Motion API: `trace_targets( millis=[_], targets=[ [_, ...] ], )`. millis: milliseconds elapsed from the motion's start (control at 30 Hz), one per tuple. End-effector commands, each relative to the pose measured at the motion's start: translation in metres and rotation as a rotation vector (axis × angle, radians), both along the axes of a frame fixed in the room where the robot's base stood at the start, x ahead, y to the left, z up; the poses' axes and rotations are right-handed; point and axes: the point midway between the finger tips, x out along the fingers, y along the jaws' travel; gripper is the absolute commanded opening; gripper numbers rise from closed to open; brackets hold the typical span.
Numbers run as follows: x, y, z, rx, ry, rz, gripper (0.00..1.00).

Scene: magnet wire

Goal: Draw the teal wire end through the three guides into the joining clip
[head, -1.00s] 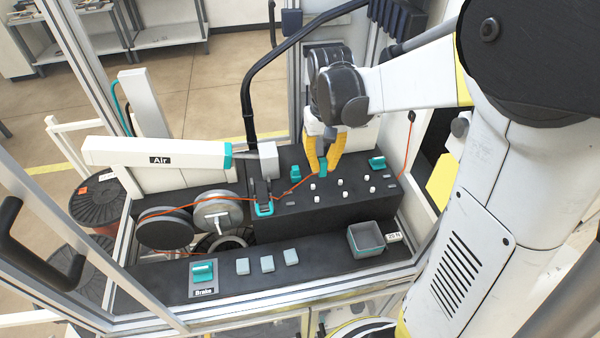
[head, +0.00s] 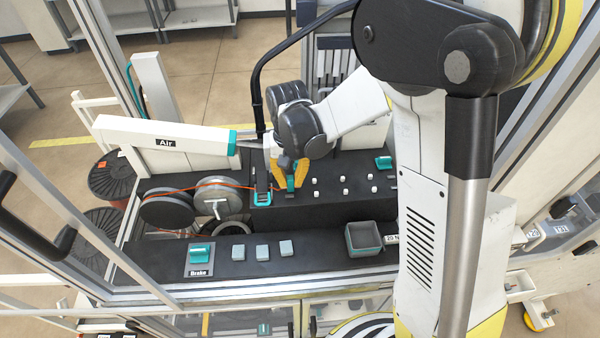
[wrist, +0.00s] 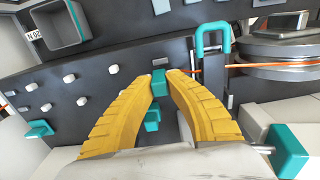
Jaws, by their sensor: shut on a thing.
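My gripper (head: 291,184) is shut on the teal wire end (wrist: 158,82), over the left part of the dark raised block. The orange wire (wrist: 295,69) runs from the reels to the gripper, past a teal bracket (head: 263,197), also in the wrist view (wrist: 212,38). The white pegs (head: 345,180), apparently the guides, stand in pairs right of my gripper; they also show in the wrist view (wrist: 69,77). A teal clip (head: 383,162), apparently the joining clip, sits at the block's right end, also in the wrist view (wrist: 39,128). My fingers hide part of the wire near its end.
A white arm marked Air (head: 165,142) reaches close to my gripper's left side. A reel (head: 217,193) stands left of the block. A grey bin (head: 365,250), several pale blocks (head: 262,252) and a teal Brake switch (head: 200,250) are on the front ledge. Frame posts surround the bench.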

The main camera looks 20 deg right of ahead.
Motion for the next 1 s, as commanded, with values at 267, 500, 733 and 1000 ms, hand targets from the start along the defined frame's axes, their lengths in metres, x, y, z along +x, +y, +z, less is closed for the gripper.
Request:
trace_targets(
  millis=[267, 500, 733, 1000],
  targets=[
    [-0.004, -0.018, 0.001, 0.000, 0.000, -0.001, 0.00],
    [-0.007, -0.034, 0.001, 0.000, 0.000, -0.001, 0.00],
    [-0.010, -0.048, 0.001, 0.000, 0.000, -0.001, 0.00],
    [-0.013, -0.066, 0.001, 0.000, 0.000, 0.000, 0.00]
  ],
)
